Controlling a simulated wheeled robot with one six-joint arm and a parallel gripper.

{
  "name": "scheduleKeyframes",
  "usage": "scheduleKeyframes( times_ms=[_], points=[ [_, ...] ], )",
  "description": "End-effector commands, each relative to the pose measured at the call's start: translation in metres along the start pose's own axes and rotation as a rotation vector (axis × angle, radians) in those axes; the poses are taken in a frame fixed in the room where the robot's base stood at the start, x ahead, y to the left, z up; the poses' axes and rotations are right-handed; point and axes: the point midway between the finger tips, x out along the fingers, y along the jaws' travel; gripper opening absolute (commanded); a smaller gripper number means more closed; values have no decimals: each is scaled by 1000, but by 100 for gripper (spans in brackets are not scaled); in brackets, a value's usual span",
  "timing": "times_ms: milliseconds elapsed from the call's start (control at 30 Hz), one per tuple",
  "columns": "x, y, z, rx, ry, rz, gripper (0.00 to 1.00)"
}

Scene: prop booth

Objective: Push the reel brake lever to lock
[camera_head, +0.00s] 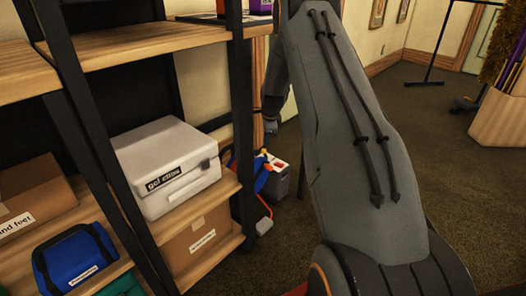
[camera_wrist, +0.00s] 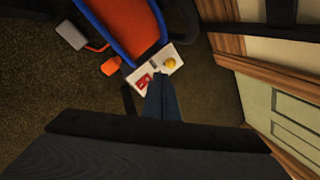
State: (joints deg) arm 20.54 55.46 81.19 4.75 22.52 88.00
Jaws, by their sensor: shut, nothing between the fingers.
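The cable reel, blue with an orange-red winding, shows at the top of the wrist view (camera_wrist: 128,25) and small on the floor beyond the shelf in the head view (camera_head: 265,183). A grey pad (camera_wrist: 71,35) on a thin arm and an orange block (camera_wrist: 111,66) stick out from the reel's left side. I cannot tell which one is the brake lever. My gripper (camera_wrist: 160,82) is shut and empty. Its fingertips overlap the near edge of a pale-topped box in the wrist view; contact cannot be told. My arm hides much of the head view.
The pale-topped box (camera_wrist: 150,72), with red and yellow items on top, stands beside the reel. A shelf rack (camera_head: 150,45) fills the left, holding a white case (camera_head: 165,165), cardboard boxes and a blue bag (camera_head: 75,258). Open carpet (camera_head: 430,145) lies right of my arm.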

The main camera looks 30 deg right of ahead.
Motion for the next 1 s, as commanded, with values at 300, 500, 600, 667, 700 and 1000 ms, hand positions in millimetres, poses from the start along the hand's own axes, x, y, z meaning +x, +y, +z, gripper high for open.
scheduleKeyframes(
  times_ms=[300, 500, 600, 667, 700, 1000],
  points=[
    [44, 1, -3, 3, 1, 2, 0],
    [77, 1, -4, 5, 2, 1, 0],
    [89, 0, -5, 5, 2, 1, 0],
    [94, 0, -5, 5, 2, 0, 0],
    [96, 0, -5, 5, 2, 0, 0],
    [100, 0, -5, 5, 2, 0, 0]
  ],
)
